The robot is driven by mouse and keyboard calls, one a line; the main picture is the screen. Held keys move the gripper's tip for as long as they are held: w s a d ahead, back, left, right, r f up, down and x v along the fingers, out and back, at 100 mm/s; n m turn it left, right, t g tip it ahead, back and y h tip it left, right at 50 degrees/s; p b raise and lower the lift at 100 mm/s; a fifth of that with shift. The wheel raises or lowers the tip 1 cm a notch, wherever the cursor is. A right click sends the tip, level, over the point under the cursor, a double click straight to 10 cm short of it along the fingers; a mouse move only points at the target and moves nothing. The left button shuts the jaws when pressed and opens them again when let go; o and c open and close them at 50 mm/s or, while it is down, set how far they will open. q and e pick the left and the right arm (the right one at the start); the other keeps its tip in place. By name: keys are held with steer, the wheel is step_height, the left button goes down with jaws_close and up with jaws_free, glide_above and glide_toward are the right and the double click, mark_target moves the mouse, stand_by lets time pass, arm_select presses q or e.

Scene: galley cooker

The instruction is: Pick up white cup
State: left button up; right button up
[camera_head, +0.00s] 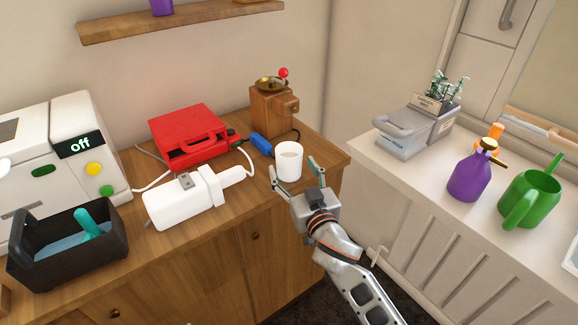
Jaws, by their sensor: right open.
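The white cup (289,167) stands upright near the right end of the wooden counter, with something light-coloured visible inside it. My right gripper (294,174) is open at the cup's front side. One finger is at the left of the cup and the other at its right, near its lower part. I cannot tell whether either finger touches the cup. My left gripper is not in view.
A white appliance (190,203) with a cord, a red case (187,138), a blue-handled item (261,144) and a coffee grinder (271,111) crowd the wooden counter. A black caddy (68,250) is at left. A lighter counter at right holds a purple sprayer (472,176) and green watering can (531,197).

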mark_target(286, 156)
steer(key=x, duration=0.2)
steer(key=shift+w+a+f, duration=0.15)
steer(key=shift+w+a, duration=0.05)
steer(key=shift+w, duration=0.05)
steer(key=shift+w+a, duration=0.1)
steer(key=shift+w, duration=0.35)
steer(key=shift+c, duration=1.4)
steer(key=c, duration=1.1)
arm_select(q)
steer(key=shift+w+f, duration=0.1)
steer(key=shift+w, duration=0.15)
arm_select(e)
step_height(286, 156, up, 5)
steer(key=shift+r+p, duration=0.2)
steer(key=shift+p, duration=0.55)
arm_select(q)
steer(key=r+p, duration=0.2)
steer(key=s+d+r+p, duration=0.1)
steer(key=p, duration=0.1)
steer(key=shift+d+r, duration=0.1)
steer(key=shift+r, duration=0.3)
arm_select(e)
step_height(286, 156, up, 15)
steer(key=shift+f, duration=0.1)
